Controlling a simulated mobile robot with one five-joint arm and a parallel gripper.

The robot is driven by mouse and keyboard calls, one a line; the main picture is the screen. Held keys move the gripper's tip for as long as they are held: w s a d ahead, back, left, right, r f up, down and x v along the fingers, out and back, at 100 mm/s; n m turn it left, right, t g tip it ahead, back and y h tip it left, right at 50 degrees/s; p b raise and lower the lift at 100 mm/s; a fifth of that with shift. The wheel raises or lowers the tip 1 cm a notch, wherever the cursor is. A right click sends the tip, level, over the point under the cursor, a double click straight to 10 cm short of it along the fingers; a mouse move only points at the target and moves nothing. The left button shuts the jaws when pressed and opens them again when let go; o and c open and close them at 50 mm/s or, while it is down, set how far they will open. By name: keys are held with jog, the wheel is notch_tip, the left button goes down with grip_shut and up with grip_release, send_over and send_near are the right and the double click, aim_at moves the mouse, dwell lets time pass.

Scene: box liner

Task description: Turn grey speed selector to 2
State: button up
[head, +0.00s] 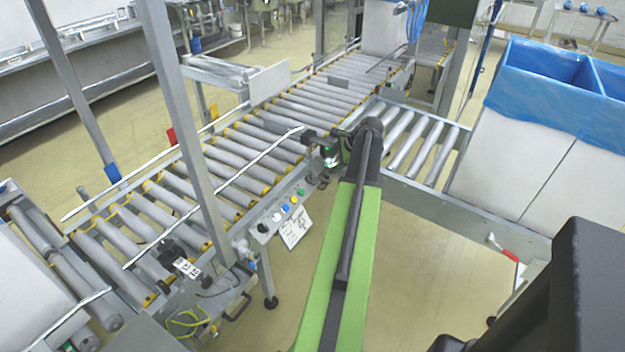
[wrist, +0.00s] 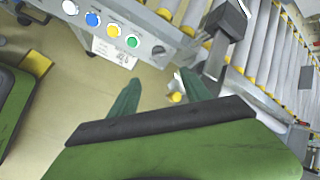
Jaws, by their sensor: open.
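A control panel (head: 281,212) is on the near side of the roller conveyor, with white, blue, yellow and green buttons in a row; it also shows at the top of the wrist view (wrist: 142,20). A small dark grey knob (wrist: 158,50) sits at the panel's right end in the wrist view; it may be the speed selector. Its markings and setting are too small to read. My gripper (head: 325,155) is beyond the panel's right end in the head view.
A white paper label (head: 296,230) hangs under the panel. A dark block on a bracket (wrist: 228,20) stands close to the right finger in the wrist view. Conveyor rollers (head: 250,150) lie behind. A grey post (head: 185,130) rises left of the panel. Floor in front is clear.

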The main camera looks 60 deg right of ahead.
aim_at(313, 177)
jog(key=b+x, duration=1.1)
jog(key=x, duration=0.4)
jog(key=shift+w+f, duration=0.2)
jog(key=shift+f, duration=0.05)
grip_shut()
